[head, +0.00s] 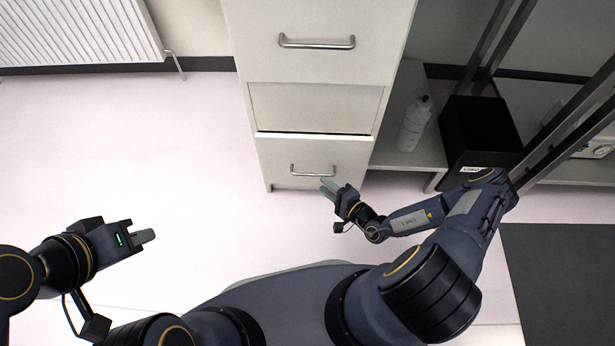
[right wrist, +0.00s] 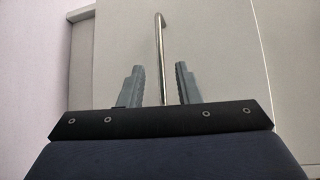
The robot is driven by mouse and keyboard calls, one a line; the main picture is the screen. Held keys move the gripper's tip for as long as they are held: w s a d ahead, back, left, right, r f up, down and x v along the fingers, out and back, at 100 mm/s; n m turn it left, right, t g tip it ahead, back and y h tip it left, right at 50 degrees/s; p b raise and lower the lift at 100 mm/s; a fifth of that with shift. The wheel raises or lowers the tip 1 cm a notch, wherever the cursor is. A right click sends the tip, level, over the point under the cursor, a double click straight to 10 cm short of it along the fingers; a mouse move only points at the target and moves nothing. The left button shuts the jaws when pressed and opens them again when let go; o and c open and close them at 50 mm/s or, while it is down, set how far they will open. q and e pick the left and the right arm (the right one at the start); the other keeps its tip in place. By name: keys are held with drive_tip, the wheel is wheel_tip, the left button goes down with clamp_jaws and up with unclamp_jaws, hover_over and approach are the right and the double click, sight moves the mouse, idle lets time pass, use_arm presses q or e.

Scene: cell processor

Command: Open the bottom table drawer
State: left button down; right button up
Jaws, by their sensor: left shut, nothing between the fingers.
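The pale grey drawer cabinet (head: 384,40) stands ahead of me in the head view. Its bottom drawer (head: 285,150) has a horizontal metal bar handle (head: 312,171). A thin bright edge and a dark line run along the drawer's top; I cannot tell whether it stands slightly out. My right gripper (head: 327,183) is at the handle's right part. In the right wrist view, its two fingers (right wrist: 157,70) are apart and the handle (right wrist: 160,40) runs between them, with gaps on both sides. My left gripper (head: 150,236) is shut and empty, far left over the floor.
A higher drawer has its own handle (head: 317,42), with a plain panel (head: 310,107) below it. A white bottle (head: 414,122) and a black bin (head: 483,130) stand right of the cabinet. A radiator (head: 80,30) is at upper left. The floor (head: 180,160) left of the cabinet is clear.

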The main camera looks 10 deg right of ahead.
sight(311, 174)
drive_tip(key=b+x, duration=0.2)
drive_tip(key=x, duration=0.5)
drive_tip(key=shift+f+b, duration=0.1)
drive_tip(key=shift+b, duration=0.3)
drive_tip(key=shift+w+a, duration=0.2)
clamp_jaws()
